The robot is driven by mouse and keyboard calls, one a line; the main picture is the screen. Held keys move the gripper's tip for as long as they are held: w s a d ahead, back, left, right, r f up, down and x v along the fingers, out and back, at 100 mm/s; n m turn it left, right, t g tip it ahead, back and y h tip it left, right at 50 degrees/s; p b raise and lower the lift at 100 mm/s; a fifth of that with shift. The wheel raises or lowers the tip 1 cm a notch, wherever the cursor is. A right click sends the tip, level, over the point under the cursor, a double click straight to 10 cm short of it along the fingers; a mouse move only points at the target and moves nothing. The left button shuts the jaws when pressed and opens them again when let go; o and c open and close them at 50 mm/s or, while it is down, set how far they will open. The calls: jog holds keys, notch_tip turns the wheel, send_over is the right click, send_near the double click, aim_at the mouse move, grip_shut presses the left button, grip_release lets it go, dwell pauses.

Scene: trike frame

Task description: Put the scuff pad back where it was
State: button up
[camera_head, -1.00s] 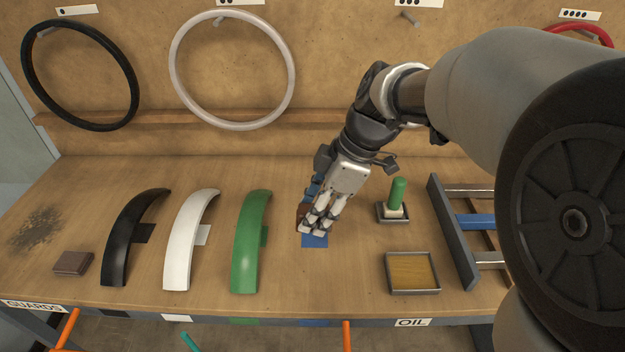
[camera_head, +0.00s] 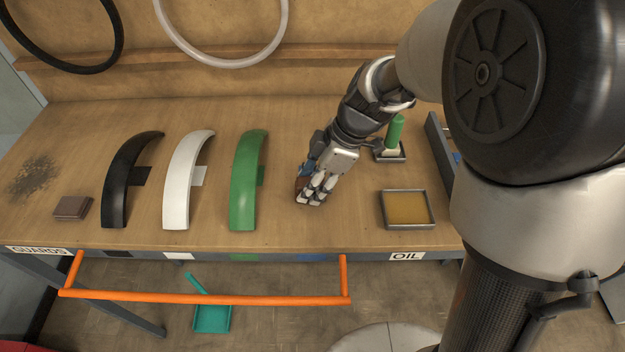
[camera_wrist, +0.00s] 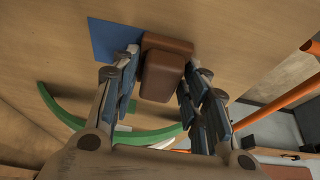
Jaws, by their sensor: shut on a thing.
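My gripper (camera_head: 312,198) is shut on a brown block, seemingly the scuff pad (camera_wrist: 162,75), between the green guard and the oil tray. In the wrist view the pad has a wide base and a paler, rounded upper part between the fingers. In the head view my fingers hide most of it. It is at or just above the table; I cannot tell if it touches. A flat blue patch (camera_wrist: 110,40) lies beside the pad in the wrist view; my gripper mostly hides it in the head view. Another flat brown block (camera_head: 72,208) lies at the table's left.
Black (camera_head: 128,180), white (camera_head: 186,180) and green (camera_head: 248,180) guards stand to the left. The oil tray (camera_head: 433,210) and a green-handled tool (camera_head: 394,133) are to the right. An orange rail (camera_head: 210,298) runs before the front edge. A dark smudge (camera_head: 32,175) marks the far left.

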jog(key=shift+f, duration=0.15)
jog(key=o, duration=1)
jog(key=shift+w+d+r, duration=0.1)
jog(key=shift+d+r, duration=0.05)
jog(key=shift+r, duration=0.35)
jog(key=v, duration=1.1)
jog(key=s+d+m+t+h, duration=0.2)
jog(key=s+d+m, duration=0.2)
jog(key=s+m, duration=0.4)
jog(key=s+d+r+m+t+h, duration=0.1)
jog(key=s+d+m+t+h, duration=0.1)
jog(key=s+m, duration=0.7)
jog(key=shift+s+d+r+m+h, duration=0.2)
jog(key=shift+s+d+m+h, duration=0.1)
jog(key=shift+s+d, duration=0.75)
